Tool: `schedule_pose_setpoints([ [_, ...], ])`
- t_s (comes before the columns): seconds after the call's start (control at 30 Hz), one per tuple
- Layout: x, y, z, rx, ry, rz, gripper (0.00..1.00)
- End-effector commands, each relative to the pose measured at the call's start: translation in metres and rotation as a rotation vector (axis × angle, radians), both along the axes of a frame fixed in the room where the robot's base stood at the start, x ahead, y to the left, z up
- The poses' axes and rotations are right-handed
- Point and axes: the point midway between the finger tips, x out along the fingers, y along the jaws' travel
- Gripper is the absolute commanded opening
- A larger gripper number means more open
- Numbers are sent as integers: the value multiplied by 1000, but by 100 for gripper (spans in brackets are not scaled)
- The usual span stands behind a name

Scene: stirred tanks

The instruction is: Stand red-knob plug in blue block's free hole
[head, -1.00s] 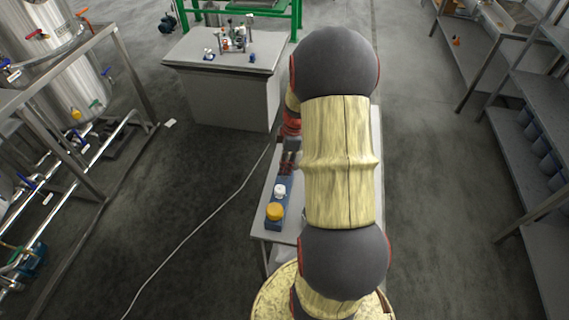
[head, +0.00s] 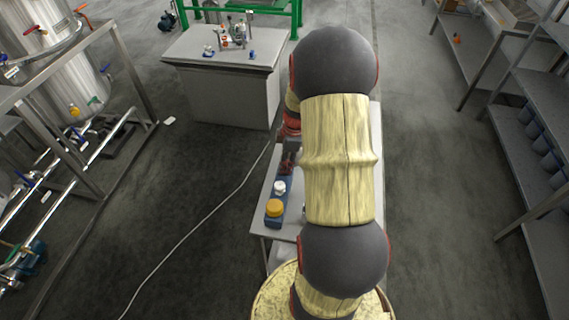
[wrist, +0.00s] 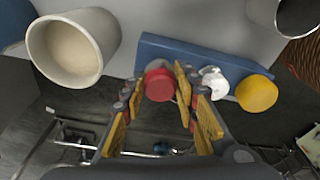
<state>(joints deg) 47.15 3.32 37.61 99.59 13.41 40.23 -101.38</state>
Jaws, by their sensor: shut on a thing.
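The red-knob plug (wrist: 160,86) is between the yellow-padded fingers of my gripper (wrist: 164,82), which is shut on it. In the wrist view it is in front of the left part of the blue block (wrist: 150,48). Its lower end is hidden, so I cannot tell whether it is in the hole or above it. A white-knob plug (wrist: 213,82) and a larger yellow-knob plug (wrist: 257,93) stand on the block to the right.
In the wrist view a pale cup (wrist: 112,45) stands left of the block and a metal vessel (wrist: 298,14) is at the upper right. The narrow table (head: 257,222) is partly hidden under my arm. Open floor (head: 200,200) lies to its left.

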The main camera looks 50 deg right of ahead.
Motion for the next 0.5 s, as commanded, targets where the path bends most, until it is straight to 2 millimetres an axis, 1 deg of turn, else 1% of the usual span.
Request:
schedule_pose_setpoints([
  [0.5,0,0,-12,-1,-1,0,3],
])
